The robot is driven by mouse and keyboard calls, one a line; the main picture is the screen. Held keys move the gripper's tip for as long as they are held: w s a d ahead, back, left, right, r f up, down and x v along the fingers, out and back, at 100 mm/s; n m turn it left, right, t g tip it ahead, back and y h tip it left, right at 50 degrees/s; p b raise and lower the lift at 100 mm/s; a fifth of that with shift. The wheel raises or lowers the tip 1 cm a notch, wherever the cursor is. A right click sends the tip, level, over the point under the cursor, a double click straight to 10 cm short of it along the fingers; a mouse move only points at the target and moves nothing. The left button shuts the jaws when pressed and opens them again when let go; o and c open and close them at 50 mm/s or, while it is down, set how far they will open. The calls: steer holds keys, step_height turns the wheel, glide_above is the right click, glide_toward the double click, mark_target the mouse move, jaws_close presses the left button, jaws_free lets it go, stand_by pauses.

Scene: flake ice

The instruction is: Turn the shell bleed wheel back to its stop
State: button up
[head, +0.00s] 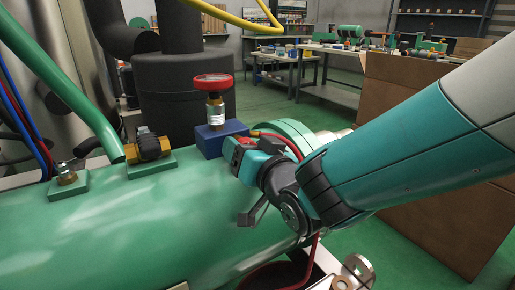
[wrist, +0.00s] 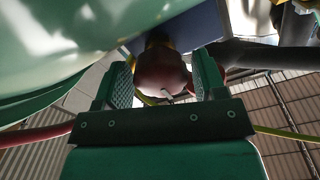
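A red handwheel (head: 213,81) sits level on an upright brass stem with a white label (head: 216,116), too small to read. The stem stands on a blue block (head: 222,140) on top of the green shell (head: 130,230). My gripper (head: 240,158) is low beside the block's right side, below the wheel and apart from it in the head view. The blue block (wrist: 185,32) is at the top there.
A brass fitting with a black middle (head: 150,146) and a smaller fitting (head: 67,175) sit left on the shell. A yellow hose (head: 238,20) hangs above; red and yellow lines run near my gripper. A cardboard box (head: 430,110) stands behind my arm.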

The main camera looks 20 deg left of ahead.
steer(key=shift+o, duration=0.5)
steer(key=shift+s+d, duration=0.25)
steer(key=b+v, duration=0.5)
steer(key=v, duration=1.1)
steer(key=shift+s+d+b, duration=0.15)
steer(key=shift+d+b, duration=0.2)
steer(key=shift+b, duration=0.05)
